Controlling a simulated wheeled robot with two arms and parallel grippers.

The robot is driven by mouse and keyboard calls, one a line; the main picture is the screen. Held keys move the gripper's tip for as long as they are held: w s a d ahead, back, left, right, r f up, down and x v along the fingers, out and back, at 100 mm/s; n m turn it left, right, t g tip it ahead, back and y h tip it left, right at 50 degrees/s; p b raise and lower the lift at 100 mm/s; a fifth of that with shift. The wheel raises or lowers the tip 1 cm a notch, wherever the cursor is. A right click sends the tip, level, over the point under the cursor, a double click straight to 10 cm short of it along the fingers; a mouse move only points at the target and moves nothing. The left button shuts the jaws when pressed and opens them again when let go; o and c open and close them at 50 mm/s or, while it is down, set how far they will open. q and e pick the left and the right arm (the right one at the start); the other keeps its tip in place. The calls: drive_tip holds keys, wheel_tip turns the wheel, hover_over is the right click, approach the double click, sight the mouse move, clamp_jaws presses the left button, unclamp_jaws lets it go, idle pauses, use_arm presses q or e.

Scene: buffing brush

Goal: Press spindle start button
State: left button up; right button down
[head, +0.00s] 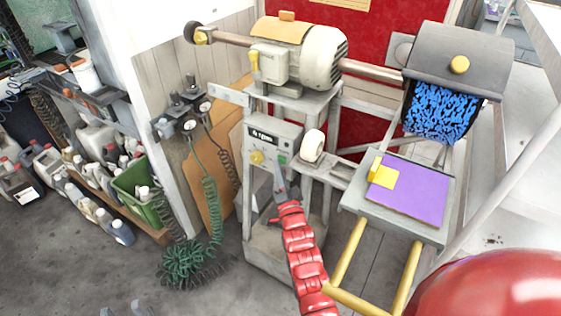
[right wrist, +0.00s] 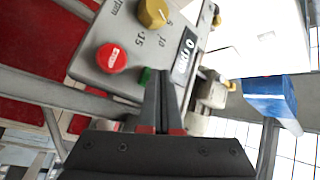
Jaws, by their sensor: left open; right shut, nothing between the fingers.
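The grey control box (head: 286,138) stands on the machine's frame below the motor. It carries a yellow knob (head: 257,157) and a small green button (head: 282,158). In the right wrist view the green button (right wrist: 145,76) sits between a red button (right wrist: 112,58) and a dark display (right wrist: 184,62). My right gripper (head: 279,168) is shut and empty, its tips pointing at the box face. In the right wrist view its fingertips (right wrist: 162,80) are right beside the green button and partly cover it; I cannot tell whether they touch. My left gripper (head: 125,307) is open and empty at the bottom edge.
The motor (head: 312,55) sits above the box, with a blue brush (head: 440,112) under a grey hood at right. A white roller (head: 313,145) is close right of the box. A purple pad (head: 410,190) lies on a table. Green coiled hoses (head: 190,262) lie at left.

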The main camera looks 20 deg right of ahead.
drive_tip(key=shift+w+d, duration=0.15)
idle(0.6)
drive_tip(key=shift+s+a, duration=0.55)
drive_tip(key=shift+a, duration=0.1)
drive_tip(key=s+a, duration=0.1)
drive_tip(key=a, duration=0.1)
drive_tip(key=s+a, duration=0.2)
idle(0.6)
